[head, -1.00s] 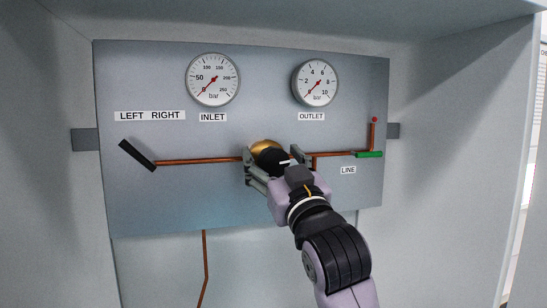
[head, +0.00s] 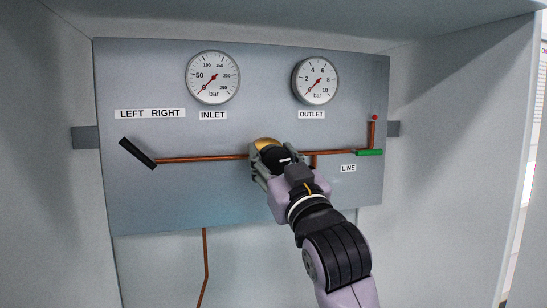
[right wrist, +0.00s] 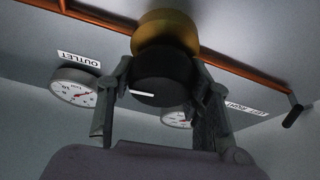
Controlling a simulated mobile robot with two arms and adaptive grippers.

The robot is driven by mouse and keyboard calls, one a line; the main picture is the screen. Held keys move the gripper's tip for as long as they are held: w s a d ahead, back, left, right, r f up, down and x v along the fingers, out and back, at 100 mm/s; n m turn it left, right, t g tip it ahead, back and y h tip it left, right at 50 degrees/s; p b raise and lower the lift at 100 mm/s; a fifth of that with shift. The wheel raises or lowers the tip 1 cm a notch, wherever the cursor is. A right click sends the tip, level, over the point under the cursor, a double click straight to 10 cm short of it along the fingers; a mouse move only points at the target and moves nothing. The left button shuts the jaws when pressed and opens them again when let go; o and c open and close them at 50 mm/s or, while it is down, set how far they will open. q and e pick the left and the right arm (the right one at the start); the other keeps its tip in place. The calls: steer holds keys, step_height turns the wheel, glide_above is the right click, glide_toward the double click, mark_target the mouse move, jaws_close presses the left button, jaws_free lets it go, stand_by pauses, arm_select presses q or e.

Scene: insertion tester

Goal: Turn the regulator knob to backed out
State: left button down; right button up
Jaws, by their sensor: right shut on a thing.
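The regulator has a brass body (head: 262,142) and a black knob (head: 277,157) with a white pointer mark. My right gripper (head: 272,161) is at the knob with its fingers on both sides, shut on it. In the right wrist view the black knob (right wrist: 162,78) sits between the two fingers (right wrist: 160,92), and the brass body (right wrist: 165,30) shows behind it. The white mark there points to the left. The inlet gauge (head: 213,77) and outlet gauge (head: 315,81) both have needles toward the lower left, near zero. My left gripper is not in view.
A black-handled lever (head: 138,153) is at the left end of the copper pipe (head: 200,159). A green handle (head: 369,152) is at the right, above the LINE label (head: 348,168). Cabinet walls enclose the panel at both sides.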

steer(key=shift+r+n+g+y+p, duration=0.15)
steer(key=shift+n+g+y+p, duration=0.4)
steer(key=shift+n+p, duration=0.75)
steer(key=n+g+y+p, duration=0.1)
steer(key=n+g+p, duration=0.1)
steer(key=n+p, duration=0.3)
steer(key=n+g+y+p, duration=0.1)
steer(key=n+p, duration=0.4)
steer(key=n+g+y+p, duration=0.1)
steer(key=n+g+p, duration=0.1)
steer(key=n+p, duration=0.3)
steer(key=shift+a+n+g, duration=0.2)
steer(key=shift+n+g, duration=0.15)
steer(key=shift+n, duration=0.15)
steer(key=shift+f+n+h+p, duration=0.3)
steer(key=shift+n+p, duration=0.3)
steer(key=shift+p, duration=0.4)
steer(key=shift+s+f+g, duration=0.1)
steer(key=shift+f+g, duration=0.05)
steer(key=shift+g, duration=0.15)
steer(key=o, duration=1.1)
steer(key=shift+o, duration=0.2)
